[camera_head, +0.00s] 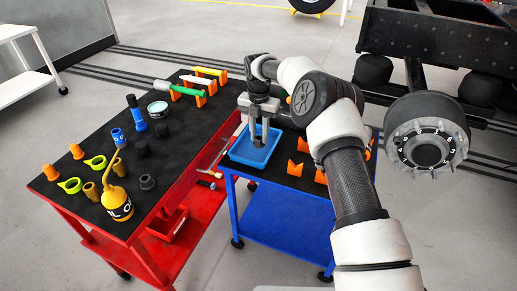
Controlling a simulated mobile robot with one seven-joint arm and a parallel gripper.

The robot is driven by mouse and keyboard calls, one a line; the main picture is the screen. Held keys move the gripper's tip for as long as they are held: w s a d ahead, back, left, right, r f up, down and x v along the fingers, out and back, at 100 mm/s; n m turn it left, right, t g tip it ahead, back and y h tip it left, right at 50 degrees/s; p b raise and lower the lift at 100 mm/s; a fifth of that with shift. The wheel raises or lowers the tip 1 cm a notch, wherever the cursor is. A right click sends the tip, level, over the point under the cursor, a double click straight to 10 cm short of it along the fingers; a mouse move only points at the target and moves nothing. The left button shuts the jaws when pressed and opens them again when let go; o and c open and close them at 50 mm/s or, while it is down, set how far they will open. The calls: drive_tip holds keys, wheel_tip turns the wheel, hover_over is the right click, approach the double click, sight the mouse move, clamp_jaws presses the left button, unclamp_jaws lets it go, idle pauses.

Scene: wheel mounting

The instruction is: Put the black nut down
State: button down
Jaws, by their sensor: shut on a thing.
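My gripper (259,138) points down over the blue tray (240,156) on the blue cart.
The blue cart (290,205) also carries several orange blocks (295,168). The red cart (175,210) at left holds a yellow oil can (117,203), dark round parts (147,182), a blue bottle (136,115) and tools. A wheel hub (428,150) is at right.

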wheel_tip(320, 180, down, 6)
drive_tip(key=shift+f+b, duration=0.25)
drive_tip(key=shift+b, duration=0.15)
drive_tip(key=c, duration=1.7)
unclamp_jaws()
